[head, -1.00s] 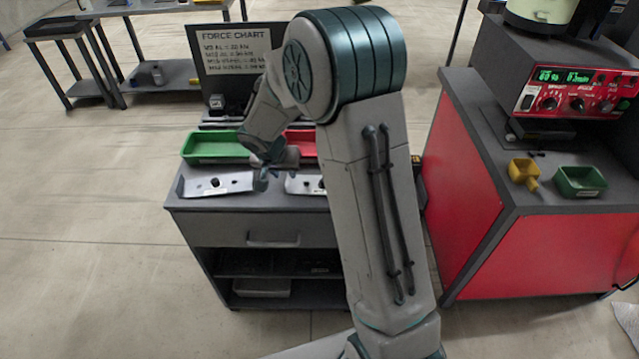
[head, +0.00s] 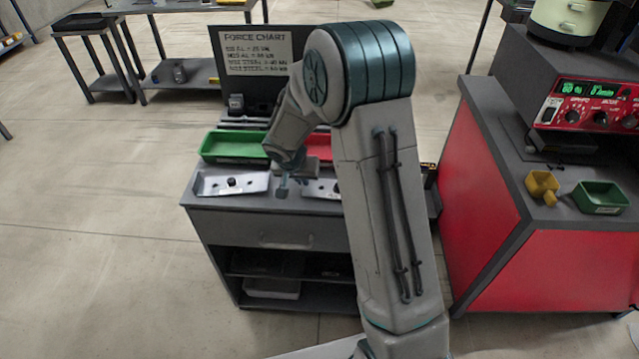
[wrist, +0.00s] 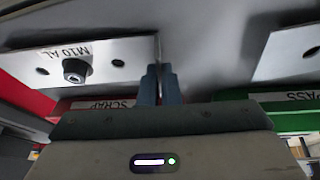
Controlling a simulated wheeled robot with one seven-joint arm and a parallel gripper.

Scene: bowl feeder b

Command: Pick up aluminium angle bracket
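An aluminium angle bracket (wrist: 112,62) with printed M10 AL and a dark-holed nut lies at the left of the wrist view. In the head view this is the right-hand bracket (head: 318,189), partly hidden by my arm. My gripper (head: 283,190) is over the bench by that bracket's left end. In the wrist view its two teal fingers (wrist: 161,82) are close together, lined up with the bracket's end edge. I cannot tell whether they touch or grip it. A second bracket (head: 215,185) lies to the left; its plate also shows in the wrist view (wrist: 283,57).
Behind the brackets stand a green tray (head: 233,158) labelled PASS and a red tray (head: 319,142) labelled SCRAP. A force chart board (head: 257,55) stands at the back. A red bench (head: 520,260) with a yellow scoop (head: 541,183) and green bin (head: 600,196) is at right.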

